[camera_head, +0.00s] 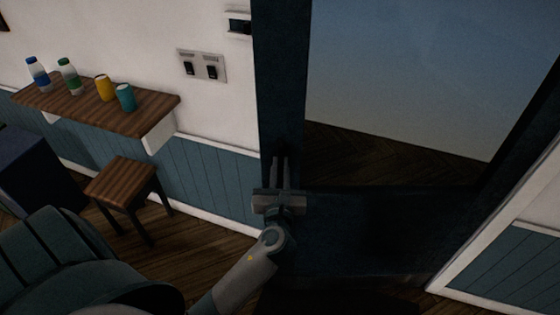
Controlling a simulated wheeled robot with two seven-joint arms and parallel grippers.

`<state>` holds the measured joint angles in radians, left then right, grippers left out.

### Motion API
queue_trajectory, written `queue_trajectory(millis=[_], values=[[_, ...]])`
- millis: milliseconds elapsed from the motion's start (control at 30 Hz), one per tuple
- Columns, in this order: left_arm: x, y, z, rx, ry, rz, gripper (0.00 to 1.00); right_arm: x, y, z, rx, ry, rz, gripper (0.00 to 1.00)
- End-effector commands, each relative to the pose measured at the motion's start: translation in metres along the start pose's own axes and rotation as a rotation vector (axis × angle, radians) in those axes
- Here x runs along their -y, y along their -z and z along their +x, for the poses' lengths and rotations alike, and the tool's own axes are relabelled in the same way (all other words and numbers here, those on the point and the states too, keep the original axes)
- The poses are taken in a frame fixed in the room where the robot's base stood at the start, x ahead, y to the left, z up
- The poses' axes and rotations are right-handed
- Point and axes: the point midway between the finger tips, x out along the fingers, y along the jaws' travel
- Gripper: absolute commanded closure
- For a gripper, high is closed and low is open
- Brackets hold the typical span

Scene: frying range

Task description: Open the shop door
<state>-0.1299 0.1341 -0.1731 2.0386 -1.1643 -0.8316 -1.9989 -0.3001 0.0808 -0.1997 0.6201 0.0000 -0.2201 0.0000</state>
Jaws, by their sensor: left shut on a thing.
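The shop door (278,80) is dark with a large glass pane (420,70). It stands across the middle and right of the head view. My left gripper (280,165) reaches up from below to the door's left side. Its fingers are shut on a dark part there, likely the door handle, which is mostly hidden by the fingers and shadow. Whether the door is ajar I cannot tell. My right gripper is not in view.
A wooden wall shelf (150,112) with bottles and cups is at the left. A wooden stool (122,180) stands below it. A switch plate (202,66) is on the white wall. White-framed panelling (515,265) borders the door at the right.

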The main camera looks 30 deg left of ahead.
Motion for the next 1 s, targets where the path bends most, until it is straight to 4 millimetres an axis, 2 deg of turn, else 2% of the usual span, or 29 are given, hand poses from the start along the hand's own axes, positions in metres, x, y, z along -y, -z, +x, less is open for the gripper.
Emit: queue_trajectory(millis=[33, 100, 633, 800, 1000], values=[[0.006, 0.007, -0.015, -0.013, 0.012, 0.001, 1.00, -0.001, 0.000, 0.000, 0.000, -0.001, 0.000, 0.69], [0.009, 0.008, -0.033, -0.014, 0.014, 0.001, 1.00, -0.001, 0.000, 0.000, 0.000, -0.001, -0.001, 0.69], [0.036, 0.010, -0.173, -0.021, 0.017, -0.003, 1.00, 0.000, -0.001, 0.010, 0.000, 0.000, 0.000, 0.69], [0.041, 0.004, -0.193, -0.016, 0.015, -0.007, 1.00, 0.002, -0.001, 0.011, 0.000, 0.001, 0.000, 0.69], [0.042, 0.002, -0.194, -0.012, 0.014, -0.007, 1.00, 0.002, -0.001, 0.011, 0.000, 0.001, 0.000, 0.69]])
